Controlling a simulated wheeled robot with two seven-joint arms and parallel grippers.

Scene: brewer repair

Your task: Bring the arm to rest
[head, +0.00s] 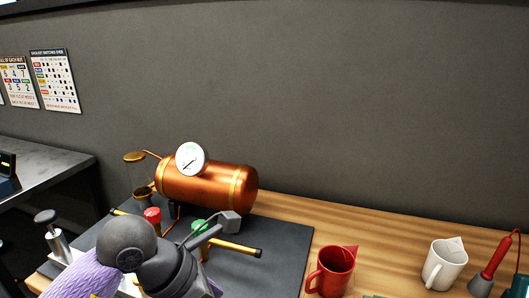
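My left arm comes in at the lower left, over the dark mat (290,238). Its gripper (214,231) is low in front of the copper boiler (205,185). My wrist hides part of the brewer's front. My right gripper is out of view.
A red mug (333,270), a white mug (444,264) and a red-handled tool (492,262) stand right. Bare wood (385,228) lies behind the mugs.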

